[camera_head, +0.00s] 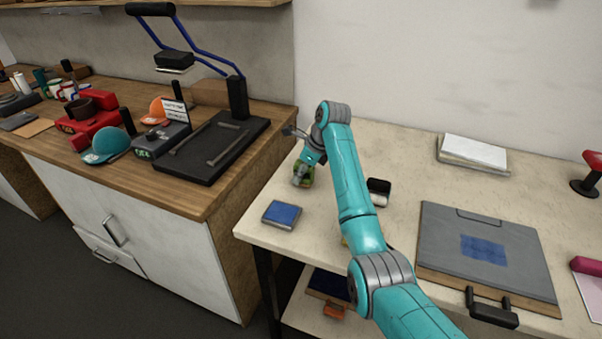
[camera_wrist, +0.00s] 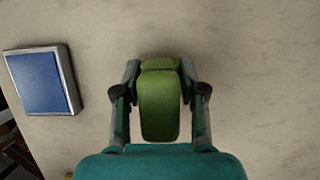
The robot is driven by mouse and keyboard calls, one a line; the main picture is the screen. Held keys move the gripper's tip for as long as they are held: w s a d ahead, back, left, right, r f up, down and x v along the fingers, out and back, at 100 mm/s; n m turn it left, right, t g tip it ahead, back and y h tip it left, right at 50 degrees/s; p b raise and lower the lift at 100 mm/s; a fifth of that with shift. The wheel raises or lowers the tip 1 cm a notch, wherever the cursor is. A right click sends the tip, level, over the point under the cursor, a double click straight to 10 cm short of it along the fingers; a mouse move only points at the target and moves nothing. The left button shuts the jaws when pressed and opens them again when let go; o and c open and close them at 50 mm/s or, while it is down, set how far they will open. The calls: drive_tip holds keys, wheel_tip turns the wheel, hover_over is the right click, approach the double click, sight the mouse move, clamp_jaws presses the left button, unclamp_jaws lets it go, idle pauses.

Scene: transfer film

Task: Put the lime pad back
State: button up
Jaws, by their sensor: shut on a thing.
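The lime pad (camera_wrist: 159,108) is a green block between the two fingers of my gripper (camera_wrist: 160,92) in the wrist view. My gripper is shut on it. In the head view my gripper (camera_head: 302,176) is over the left part of the pale table, and a bit of the green pad (camera_head: 308,174) shows, partly hidden by the fingers. I cannot tell whether the pad touches the table.
A blue pad in a grey case (camera_head: 282,214) lies near the table's front left edge; it also shows in the wrist view (camera_wrist: 42,82). A small dark-and-white item (camera_head: 378,190) sits right of my arm. A grey clipboard-like board (camera_head: 440,230) and white paper stack (camera_head: 472,153) are farther right.

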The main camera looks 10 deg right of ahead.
drive_tip(key=shift+f, duration=0.1)
drive_tip(key=o, duration=1)
drive_tip(key=v, duration=1.2)
drive_tip(key=shift+a, duration=0.15)
